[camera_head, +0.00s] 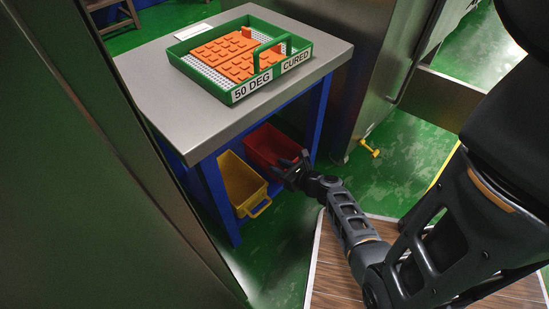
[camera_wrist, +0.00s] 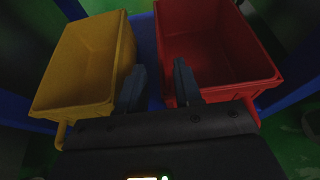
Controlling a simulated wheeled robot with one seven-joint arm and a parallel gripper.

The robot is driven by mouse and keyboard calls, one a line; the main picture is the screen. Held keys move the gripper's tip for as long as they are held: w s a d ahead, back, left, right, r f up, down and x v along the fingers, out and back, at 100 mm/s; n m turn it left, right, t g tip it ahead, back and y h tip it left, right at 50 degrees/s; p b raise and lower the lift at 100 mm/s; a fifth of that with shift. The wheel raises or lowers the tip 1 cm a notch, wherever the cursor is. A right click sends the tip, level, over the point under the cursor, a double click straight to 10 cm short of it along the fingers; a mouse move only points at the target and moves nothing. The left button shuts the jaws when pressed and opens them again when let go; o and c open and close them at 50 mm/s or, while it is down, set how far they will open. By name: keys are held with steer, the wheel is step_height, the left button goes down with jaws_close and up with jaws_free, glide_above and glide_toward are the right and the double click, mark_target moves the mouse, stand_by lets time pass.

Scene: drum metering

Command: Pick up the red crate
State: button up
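The red crate (camera_head: 268,146) sits on the low shelf under the table, to the right of a yellow crate. In the wrist view the red crate (camera_wrist: 215,45) looks empty, with its near rim close to my gripper. My gripper (camera_head: 293,166) is at the front of the red crate in the head view and hides part of its front. In the wrist view my gripper's two fingers (camera_wrist: 160,85) stand apart with a gap between them. The right finger overlaps the red crate's left front edge, and the left finger overlaps the yellow crate's right side. I cannot tell whether either touches.
The yellow crate (camera_head: 240,180) stands close beside the red one, with a handle at its front. The grey tabletop (camera_head: 150,75) above carries a green tray (camera_head: 205,84) of orange pieces. Blue table legs (camera_head: 219,200) flank the shelf. Green floor (camera_head: 265,255) lies in front.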

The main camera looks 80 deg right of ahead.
steer(key=shift+b+x, duration=1.25)
steer(key=shift+x, duration=1.45)
steer(key=shift+s, duration=0.1)
steer(key=shift+c, duration=0.2)
jaws_close()
